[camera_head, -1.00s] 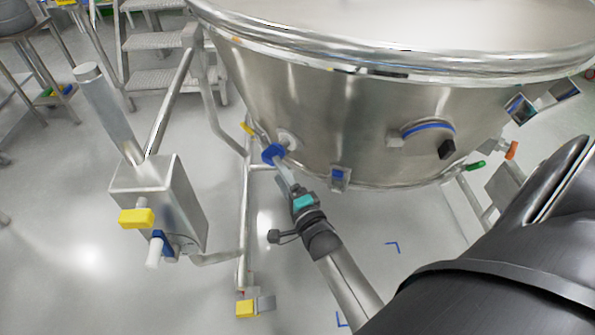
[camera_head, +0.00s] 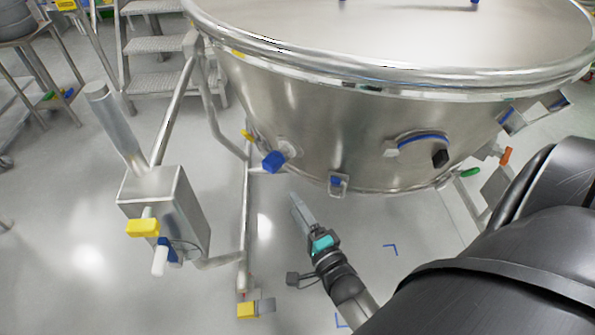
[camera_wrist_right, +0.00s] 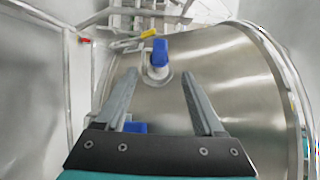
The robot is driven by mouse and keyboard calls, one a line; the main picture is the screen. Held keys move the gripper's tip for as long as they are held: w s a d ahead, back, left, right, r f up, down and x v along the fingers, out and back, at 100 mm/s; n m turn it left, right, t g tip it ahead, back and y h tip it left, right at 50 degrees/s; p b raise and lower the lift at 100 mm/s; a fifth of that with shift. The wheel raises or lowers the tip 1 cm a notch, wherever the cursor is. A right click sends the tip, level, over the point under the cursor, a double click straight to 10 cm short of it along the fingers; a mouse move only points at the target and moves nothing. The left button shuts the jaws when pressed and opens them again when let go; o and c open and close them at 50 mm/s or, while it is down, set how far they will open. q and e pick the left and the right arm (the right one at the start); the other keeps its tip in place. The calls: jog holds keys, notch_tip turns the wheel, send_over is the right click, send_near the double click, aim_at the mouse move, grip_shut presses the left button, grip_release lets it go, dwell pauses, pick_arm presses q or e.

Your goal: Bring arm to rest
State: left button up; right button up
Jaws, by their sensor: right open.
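My right gripper (camera_head: 298,212) is in the head view, below and to the right of a blue valve handle (camera_head: 273,162) on the side of a large steel vessel (camera_head: 320,120). The gripper is apart from the handle and holds nothing. In the right wrist view, the two fingers of the gripper (camera_wrist_right: 158,92) stand wide apart with empty space between them. The blue handle (camera_wrist_right: 160,52) shows beyond the fingertips there, on the vessel wall (camera_wrist_right: 220,70). My left gripper is not in view.
A steel box (camera_head: 165,205) with yellow and blue handles stands at the left. A yellow-handled fitting (camera_head: 247,310) is low on the frame. Steel steps (camera_head: 155,52) stand behind.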

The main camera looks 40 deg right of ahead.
jog(key=s+a+f+n+g+y+p, duration=0.1)
jog(key=s+a+f+n+g, duration=0.15)
jog(key=f, duration=0.25)
jog(key=s+a+f+n+g+y+p, duration=0.1)
jog(key=s+f+n+g+p, duration=0.1)
jog(key=f+n, duration=0.25)
jog(key=s+a+f+n+g+p, duration=0.1)
jog(key=s+f+n+g, duration=0.2)
jog(key=f, duration=0.3)
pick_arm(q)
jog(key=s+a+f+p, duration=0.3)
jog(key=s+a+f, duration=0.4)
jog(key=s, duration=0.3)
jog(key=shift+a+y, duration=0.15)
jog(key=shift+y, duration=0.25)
pick_arm(e)
jog(key=s+d+f+n+g, duration=0.1)
jog(key=s+f+n+g, duration=0.3)
jog(key=s, duration=0.5)
jog(key=s+d+f+n+g, duration=0.1)
jog(key=s+f+n+g, duration=0.3)
jog(key=s+n, duration=0.4)
jog(key=shift+s+f, duration=0.5)
jog(key=shift+s, duration=0.55)
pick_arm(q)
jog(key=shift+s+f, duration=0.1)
